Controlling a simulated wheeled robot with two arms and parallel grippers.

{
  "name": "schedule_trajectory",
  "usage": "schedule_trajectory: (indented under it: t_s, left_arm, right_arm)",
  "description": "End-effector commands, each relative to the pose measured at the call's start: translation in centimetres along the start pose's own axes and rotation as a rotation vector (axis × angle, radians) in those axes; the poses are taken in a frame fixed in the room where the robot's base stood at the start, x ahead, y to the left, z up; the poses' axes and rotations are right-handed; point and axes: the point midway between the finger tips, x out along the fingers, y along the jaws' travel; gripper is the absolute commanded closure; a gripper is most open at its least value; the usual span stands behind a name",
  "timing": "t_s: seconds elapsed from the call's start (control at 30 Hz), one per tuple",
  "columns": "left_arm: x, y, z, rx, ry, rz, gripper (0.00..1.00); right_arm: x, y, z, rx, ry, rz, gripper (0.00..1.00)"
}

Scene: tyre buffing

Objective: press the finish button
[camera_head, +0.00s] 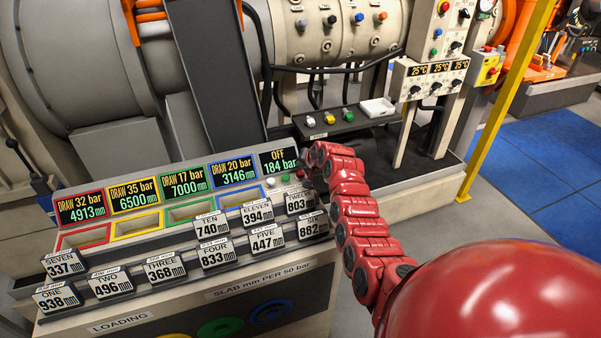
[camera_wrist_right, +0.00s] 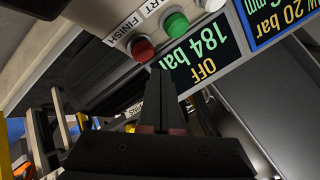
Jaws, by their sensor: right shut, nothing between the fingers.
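The finish button is a red round button (camera_wrist_right: 141,48) beside a white FINISH label (camera_wrist_right: 123,27) in the right wrist view, where the panel appears turned over. In the head view the red button (camera_head: 300,174) is small, at the right end of a button row below the OFF / 184 bar display (camera_head: 280,161). My right gripper (camera_wrist_right: 160,74) is shut and empty. Its fingertips are close to the red button, just below it in the wrist picture; I cannot tell whether they touch. In the head view my red right arm largely hides the gripper. My left gripper is out of view.
A green button (camera_wrist_right: 175,22) and a white button (camera_wrist_right: 210,4) sit beside the red one. Numbered cards (camera_head: 212,225) stand on the stepped console around the panel. A dark shelf (camera_head: 345,122) with more buttons and a white tray (camera_head: 377,107) lies behind.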

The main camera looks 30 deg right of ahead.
Motion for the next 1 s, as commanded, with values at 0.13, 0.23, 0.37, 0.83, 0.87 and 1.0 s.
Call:
schedule_trajectory:
  t_s: [0.13, 0.23, 0.37, 0.83, 0.87, 1.0]
  left_arm:
    - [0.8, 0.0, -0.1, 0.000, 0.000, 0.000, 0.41]
    - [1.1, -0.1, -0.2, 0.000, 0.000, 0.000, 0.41]
    - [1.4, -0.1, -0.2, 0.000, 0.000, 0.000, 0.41]
    - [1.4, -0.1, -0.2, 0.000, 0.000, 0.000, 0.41]
    - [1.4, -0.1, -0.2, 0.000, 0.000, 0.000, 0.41]
    - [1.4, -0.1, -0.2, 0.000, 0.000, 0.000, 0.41]
  right_arm:
    - [-1.2, -0.9, -0.8, 0.000, 0.000, -0.001, 1.00]
    - [-1.9, -1.5, -1.4, -0.001, 0.002, -0.002, 1.00]
    - [-2.7, -2.1, -2.0, -0.001, 0.002, -0.002, 1.00]
    - [-3.0, -2.2, -2.2, 0.000, 0.000, 0.000, 1.00]
    - [-3.0, -2.2, -2.2, 0.000, 0.000, 0.000, 1.00]
    - [-3.0, -2.2, -2.2, 0.000, 0.000, 0.000, 1.00]
